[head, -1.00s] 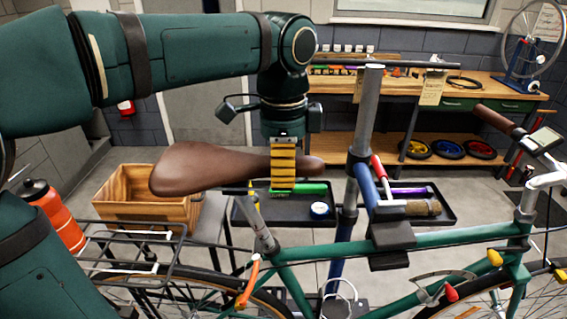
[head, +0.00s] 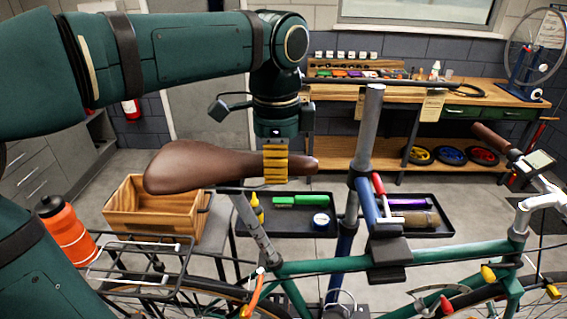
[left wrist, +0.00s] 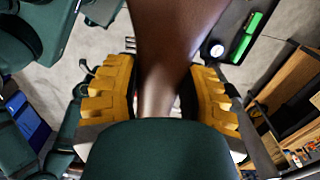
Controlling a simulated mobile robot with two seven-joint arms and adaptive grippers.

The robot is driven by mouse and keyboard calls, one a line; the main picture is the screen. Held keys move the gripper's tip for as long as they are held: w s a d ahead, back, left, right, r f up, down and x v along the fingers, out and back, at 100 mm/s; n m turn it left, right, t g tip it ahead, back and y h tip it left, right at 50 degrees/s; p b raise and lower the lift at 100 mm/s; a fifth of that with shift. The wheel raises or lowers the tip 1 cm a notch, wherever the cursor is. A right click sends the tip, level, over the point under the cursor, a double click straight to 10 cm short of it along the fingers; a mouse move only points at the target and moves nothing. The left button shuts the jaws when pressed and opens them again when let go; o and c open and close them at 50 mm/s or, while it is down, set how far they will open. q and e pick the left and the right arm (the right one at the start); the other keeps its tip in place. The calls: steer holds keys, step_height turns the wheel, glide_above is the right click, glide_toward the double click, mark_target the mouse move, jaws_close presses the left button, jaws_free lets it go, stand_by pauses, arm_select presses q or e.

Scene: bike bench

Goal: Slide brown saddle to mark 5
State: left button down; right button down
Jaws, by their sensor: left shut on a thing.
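The brown saddle (head: 205,168) sits on the grey seatpost (head: 253,228) of the green bike, its wide rear to the left and its nose to the right. My left gripper (head: 275,165) comes down from above and is shut on the saddle's narrow nose. In the left wrist view the yellow ribbed fingers (left wrist: 155,95) press on both sides of the saddle (left wrist: 165,40). Marks on the seatpost are too small to read, so I cannot tell which one the saddle is at. My right gripper is not in view.
A repair stand post (head: 368,130) with a clamp (head: 388,245) holds the bike just right of the saddle nose. A wooden crate (head: 150,215), an orange bottle (head: 68,230) and a rear rack (head: 130,265) are at left. Tool trays (head: 290,228) lie behind.

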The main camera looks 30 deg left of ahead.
arm_select(q)
steer(key=shift+a+r, duration=0.1)
steer(key=shift+r, duration=0.3)
steer(key=shift+f, duration=0.1)
steer(key=shift+c, duration=2.1)
jaws_free()
step_height(320, 180, up, 12)
steer(key=shift+s+f, duration=0.1)
